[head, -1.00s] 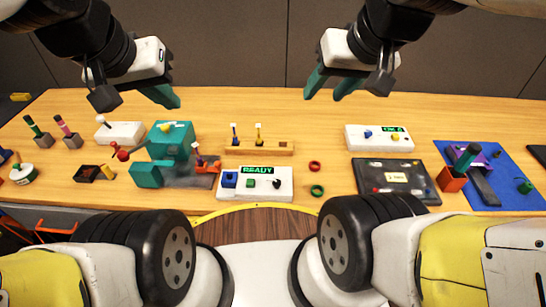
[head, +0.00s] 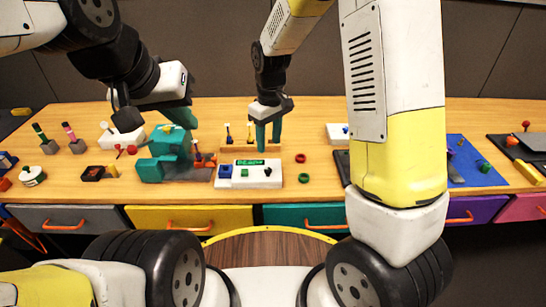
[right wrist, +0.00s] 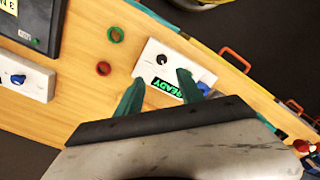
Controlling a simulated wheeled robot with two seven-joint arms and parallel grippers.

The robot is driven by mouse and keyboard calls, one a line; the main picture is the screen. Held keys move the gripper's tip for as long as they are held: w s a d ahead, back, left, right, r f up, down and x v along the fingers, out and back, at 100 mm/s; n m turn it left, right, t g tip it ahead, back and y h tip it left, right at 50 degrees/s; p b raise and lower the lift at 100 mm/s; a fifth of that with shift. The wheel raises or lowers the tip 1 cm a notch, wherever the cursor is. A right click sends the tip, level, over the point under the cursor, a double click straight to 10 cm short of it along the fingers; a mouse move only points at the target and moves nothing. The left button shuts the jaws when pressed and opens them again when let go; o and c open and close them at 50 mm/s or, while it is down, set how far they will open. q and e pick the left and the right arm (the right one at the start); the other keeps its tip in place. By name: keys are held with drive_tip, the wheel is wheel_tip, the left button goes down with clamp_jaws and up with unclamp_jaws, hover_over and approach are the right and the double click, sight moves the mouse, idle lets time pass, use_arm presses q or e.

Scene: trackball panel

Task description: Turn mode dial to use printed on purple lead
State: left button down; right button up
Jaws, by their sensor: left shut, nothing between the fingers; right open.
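My right gripper (head: 268,147) is open and empty, above the panel's back right part. My left gripper (head: 180,117) is shut and empty over the teal fixture (head: 150,168). Two thin upright leads, one dark bluish (head: 228,133) and one yellow (head: 250,130), stand behind the panel; no lead's print is legible.
A wooden rack (head: 236,148) stands close behind the panel. Red (head: 300,158) and green (head: 304,178) rings lie to its right. My right arm hides much of the dark board and second white panel (head: 334,133). Drawers with orange handles line the front.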

sight(268, 170)
drive_tip(key=shift+s+a+f, duration=0.1)
drive_tip(key=shift+a+f, duration=0.05)
drive_tip(key=shift+f, duration=0.45)
drive_tip(key=shift+s+a+f, duration=0.1)
drive_tip(key=shift+f, duration=0.45)
wheel_tip(268, 170, down, 8)
drive_tip(key=shift+r, duration=0.2)
drive_tip(key=shift+c, duration=0.5)
clamp_jaws()
